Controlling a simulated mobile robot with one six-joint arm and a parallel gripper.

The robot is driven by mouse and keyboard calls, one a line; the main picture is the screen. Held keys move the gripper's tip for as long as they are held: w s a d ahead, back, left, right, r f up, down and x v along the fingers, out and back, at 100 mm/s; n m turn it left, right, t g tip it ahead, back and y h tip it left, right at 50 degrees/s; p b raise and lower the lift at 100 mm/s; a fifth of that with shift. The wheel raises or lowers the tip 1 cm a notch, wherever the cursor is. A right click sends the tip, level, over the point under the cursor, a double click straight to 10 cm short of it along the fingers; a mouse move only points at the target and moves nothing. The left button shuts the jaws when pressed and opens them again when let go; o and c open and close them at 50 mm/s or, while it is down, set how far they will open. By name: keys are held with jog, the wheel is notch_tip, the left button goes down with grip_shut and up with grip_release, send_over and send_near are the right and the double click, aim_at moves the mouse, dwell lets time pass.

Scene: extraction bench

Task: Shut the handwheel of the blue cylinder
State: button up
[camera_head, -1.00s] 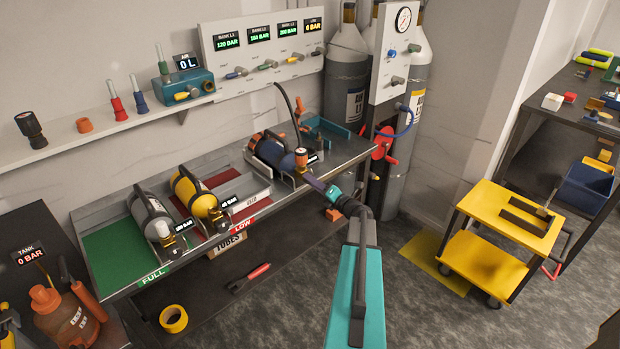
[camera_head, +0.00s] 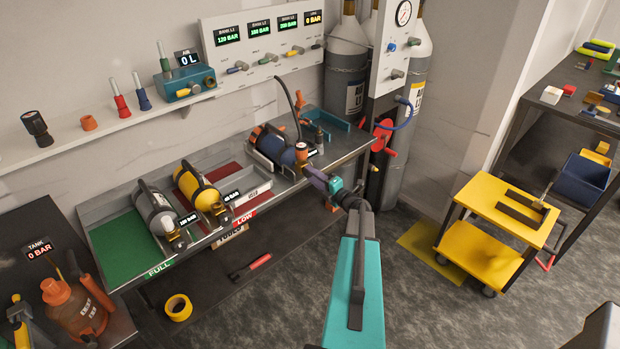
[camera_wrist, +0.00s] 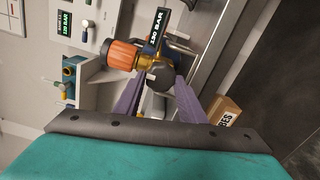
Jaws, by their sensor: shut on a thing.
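The blue cylinder (camera_head: 272,143) lies in a cradle at the right part of the metal bench, its valve end toward my arm. In the wrist view its brass valve carries an orange fitting (camera_wrist: 123,54), a dark handwheel (camera_wrist: 159,76) and a display (camera_wrist: 158,26) that seems to read 130 BAR. My gripper (camera_head: 309,171) reaches the valve from the front right. In the wrist view, the purple fingers of my gripper (camera_wrist: 163,82) are on either side of the handwheel, shut on it. The exact finger contact is partly hidden.
A grey cylinder (camera_head: 154,209) and a yellow cylinder (camera_head: 199,187) lie on the bench to the left.

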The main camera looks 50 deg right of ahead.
jog(key=o, duration=1)
jog(key=shift+o, duration=0.2)
jog(key=shift+s, duration=0.15)
jog(key=s+a+b, duration=0.1)
jog(key=s+b, duration=0.3)
jog(key=s, duration=0.9)
jog(key=shift+s, duration=0.25)
